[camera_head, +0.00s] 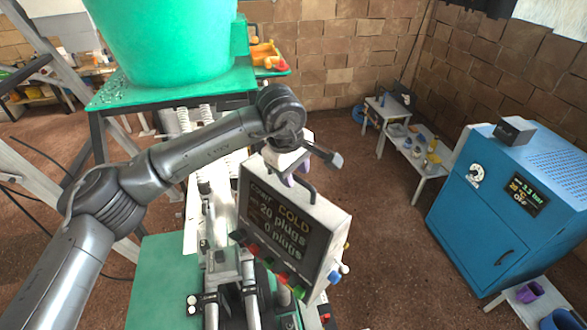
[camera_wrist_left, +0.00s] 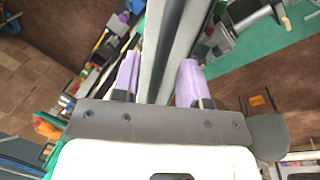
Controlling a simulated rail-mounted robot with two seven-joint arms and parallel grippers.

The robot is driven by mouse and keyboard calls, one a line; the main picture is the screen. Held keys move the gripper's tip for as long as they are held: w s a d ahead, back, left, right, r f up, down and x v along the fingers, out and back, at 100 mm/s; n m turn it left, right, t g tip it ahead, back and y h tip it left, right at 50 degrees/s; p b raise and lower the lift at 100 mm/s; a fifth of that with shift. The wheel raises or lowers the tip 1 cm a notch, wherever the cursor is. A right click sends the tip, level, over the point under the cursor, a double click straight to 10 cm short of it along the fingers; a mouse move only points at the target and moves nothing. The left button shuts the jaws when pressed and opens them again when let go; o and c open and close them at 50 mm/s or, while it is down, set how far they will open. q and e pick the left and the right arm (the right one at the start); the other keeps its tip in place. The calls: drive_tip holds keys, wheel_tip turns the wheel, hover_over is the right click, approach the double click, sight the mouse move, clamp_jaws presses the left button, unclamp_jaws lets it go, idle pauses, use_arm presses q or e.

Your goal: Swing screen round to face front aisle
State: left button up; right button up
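The screen (camera_head: 289,222) is a pale box with a dark face reading "COUNT", "COLD" and plug counts. Its face points toward the lower left of the head view, with coloured buttons along the bottom edge. A dark handle (camera_head: 309,189) rises from its top. My left gripper (camera_head: 289,172) is just above the top edge, beside the handle, pointing down. In the left wrist view its two purple fingers (camera_wrist_left: 158,80) are apart, with the screen's grey top (camera_wrist_left: 176,40) below and between them. Whether they touch anything is hidden. My right gripper is not in view.
A green tub (camera_head: 165,40) stands on a green-topped table behind my left arm. A blue machine (camera_head: 500,200) with a gauge is at right. Low benches (camera_head: 428,163) stand near the back wall. Open brown floor lies between the screen and the blue machine. A ladder is at left.

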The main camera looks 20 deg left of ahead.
use_arm(q)
drive_tip(key=shift+f, duration=0.15)
clamp_jaws()
idle(0.4)
